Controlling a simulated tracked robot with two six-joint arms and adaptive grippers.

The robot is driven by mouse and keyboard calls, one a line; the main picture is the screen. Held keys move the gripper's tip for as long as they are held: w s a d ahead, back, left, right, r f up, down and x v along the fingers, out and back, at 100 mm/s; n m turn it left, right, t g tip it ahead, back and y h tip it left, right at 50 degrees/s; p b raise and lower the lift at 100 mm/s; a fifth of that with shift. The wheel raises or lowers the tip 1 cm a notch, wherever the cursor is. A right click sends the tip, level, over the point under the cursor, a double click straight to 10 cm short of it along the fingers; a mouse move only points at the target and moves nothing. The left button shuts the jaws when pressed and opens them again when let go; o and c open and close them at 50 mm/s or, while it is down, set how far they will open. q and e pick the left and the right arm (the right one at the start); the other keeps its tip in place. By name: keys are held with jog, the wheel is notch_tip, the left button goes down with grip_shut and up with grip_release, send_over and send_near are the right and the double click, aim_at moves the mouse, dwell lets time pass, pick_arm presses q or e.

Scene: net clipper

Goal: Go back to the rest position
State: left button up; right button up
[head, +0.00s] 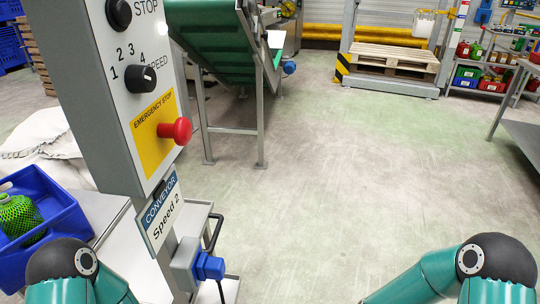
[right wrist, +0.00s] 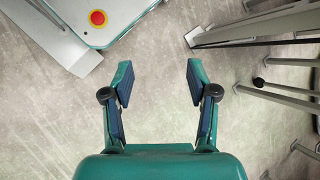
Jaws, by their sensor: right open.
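My right gripper (right wrist: 158,90) is open and empty in the right wrist view, with its two fingers apart over the bare floor. In the head view only teal and dark links of my two arms show at the lower left and lower right edges. Neither gripper is visible in the head view, and my left gripper is in no view.
A conveyor control panel (head: 135,85) with a red emergency stop button (head: 181,131) stands close at the left. A blue crate (head: 62,215) holds a green netted item (head: 18,217). A green conveyor (head: 215,45) and pallets (head: 392,58) stand behind. The middle floor is clear.

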jog(key=s+d+f+n+h, duration=0.25)
jog(key=s+f, duration=0.25)
jog(key=s, duration=0.3)
jog(key=w+r+n+t+p, duration=0.1)
jog(key=w+r+p, duration=0.1)
jog(key=r+p, duration=0.8)
jog(key=w+r+n+t+p, duration=0.1)
jog(key=r+t+p, duration=0.1)
jog(key=r+p, duration=0.8)
jog(key=shift+w+a+r+n+p, duration=0.15)
jog(key=shift+w+r+n+p, duration=0.1)
jog(key=shift+w+n+p, duration=0.15)
jog(key=shift+f, duration=0.1)
